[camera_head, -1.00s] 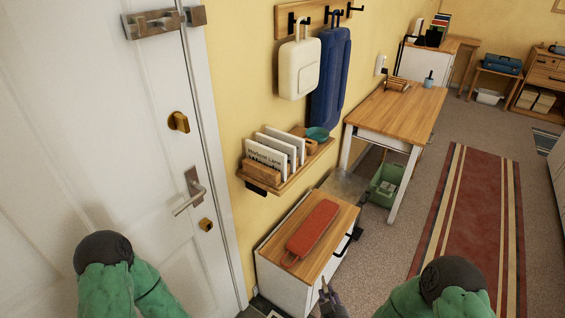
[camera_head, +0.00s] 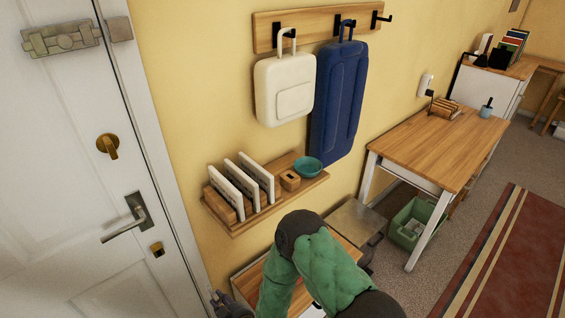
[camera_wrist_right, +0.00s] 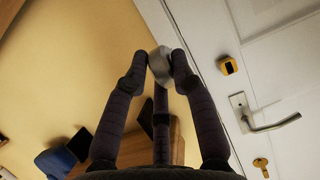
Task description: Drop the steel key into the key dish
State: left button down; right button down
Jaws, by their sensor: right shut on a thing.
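The key dish (camera_head: 307,167) is a small teal bowl at the right end of the wall shelf in the head view. My right gripper (camera_head: 217,298) is low in the head view, near the door edge, below and left of the shelf and apart from the dish. In the right wrist view its fingers (camera_wrist_right: 160,72) are shut on a small grey, rounded metal piece, the steel key (camera_wrist_right: 159,60). The rest of the key is hidden or too small to make out. My left gripper is not in view.
The wooden shelf (camera_head: 238,228) also holds upright white cards (camera_head: 226,189) and a small wooden block (camera_head: 290,180), left of the dish. White and blue bags (camera_head: 338,100) hang above. The door handle (camera_head: 127,220) juts out at left. My right arm partly hides the low cabinet.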

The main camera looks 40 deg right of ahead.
aim_at(300, 175)
jog(key=k+l+u, duration=0.1)
jog(key=l, duration=0.3)
jog(key=k+l, duration=0.1)
jog(key=l, duration=0.35)
jog(key=k+l+u, duration=0.15)
jog(key=l, duration=0.25)
jog(key=k+l, duration=0.1)
jog(key=l, duration=0.3)
jog(key=k+l+u, duration=0.15)
jog(key=l, duration=0.25)
jog(key=k+l, duration=0.1)
jog(key=l, duration=0.3)
jog(key=u, duration=0.05)
